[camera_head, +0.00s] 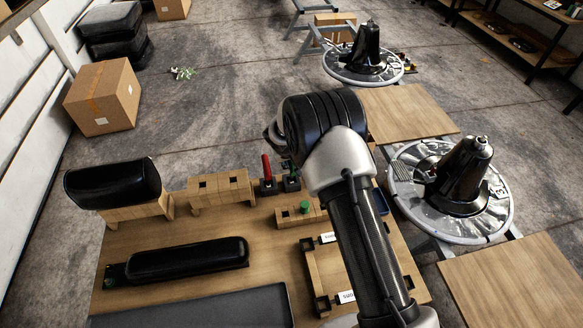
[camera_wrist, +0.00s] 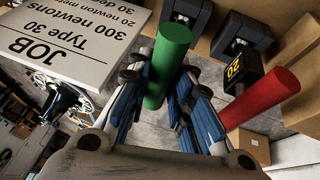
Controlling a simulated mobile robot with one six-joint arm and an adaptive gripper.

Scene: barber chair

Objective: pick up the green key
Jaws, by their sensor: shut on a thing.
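In the wrist view, the green key (camera_wrist: 171,52) shows as a smooth green cylinder between the fingers of my gripper (camera_wrist: 158,84), which is shut on it. The key's lower part is hidden by the fingers. In the head view my arm hides the gripper. A small green cylinder (camera_head: 304,206) shows there by a wooden block; I cannot tell whether it is the same key.
A red key (camera_head: 267,168) stands in a black holder, close beside my gripper in the wrist view (camera_wrist: 268,97). Black holders (camera_wrist: 245,35), a white job card (camera_wrist: 75,38) and wooden blocks (camera_head: 222,189) crowd the bench. Black cushions (camera_head: 188,261) lie on the left.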

